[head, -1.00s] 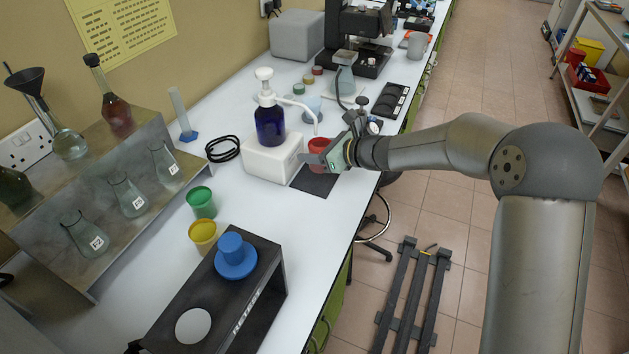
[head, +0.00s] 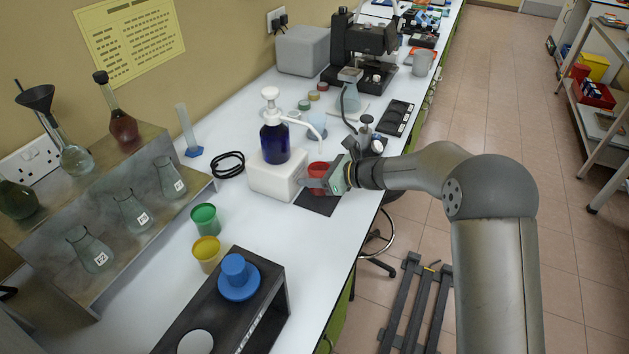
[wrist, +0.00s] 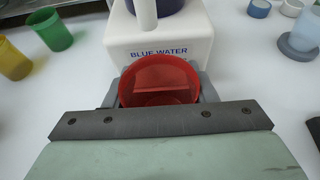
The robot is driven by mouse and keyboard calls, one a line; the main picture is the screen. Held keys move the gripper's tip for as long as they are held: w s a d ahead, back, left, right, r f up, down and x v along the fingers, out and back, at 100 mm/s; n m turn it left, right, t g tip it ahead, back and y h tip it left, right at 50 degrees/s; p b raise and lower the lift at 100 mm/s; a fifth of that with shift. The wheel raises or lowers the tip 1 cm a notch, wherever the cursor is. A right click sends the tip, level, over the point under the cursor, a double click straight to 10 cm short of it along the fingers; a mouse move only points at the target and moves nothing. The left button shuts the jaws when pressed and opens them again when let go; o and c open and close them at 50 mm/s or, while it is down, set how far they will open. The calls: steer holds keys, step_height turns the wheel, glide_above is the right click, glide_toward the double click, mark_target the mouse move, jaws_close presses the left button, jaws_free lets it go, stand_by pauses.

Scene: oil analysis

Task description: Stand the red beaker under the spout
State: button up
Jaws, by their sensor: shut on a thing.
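The red beaker (head: 318,172) is upright between the fingers of my gripper (head: 322,182), which is shut on it. In the wrist view the beaker (wrist: 160,78) shows its open mouth, with a grey finger on each side. A dark blue pump bottle (head: 275,143) stands in a white block (head: 270,182) marked BLUE WATER. Its white spout (head: 302,124) reaches out towards the beaker; in the wrist view the white tube (wrist: 146,14) shows just beyond the far rim. A dark square pad (head: 318,204) lies below the beaker. Whether the beaker touches it is hidden.
Green (head: 205,219) and yellow (head: 206,253) beakers stand left of the block. A dark rack with a blue piece (head: 237,277) is at the front. A black cable (head: 228,163) lies behind. A microscope (head: 365,45) stands farther back. The white bench between is clear.

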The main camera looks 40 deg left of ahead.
steer(key=shift+f, duration=1.3)
steer(key=shift+f, duration=0.2)
steer(key=o, duration=1)
steer(key=shift+o, duration=0.2)
steer(key=shift+r, duration=0.15)
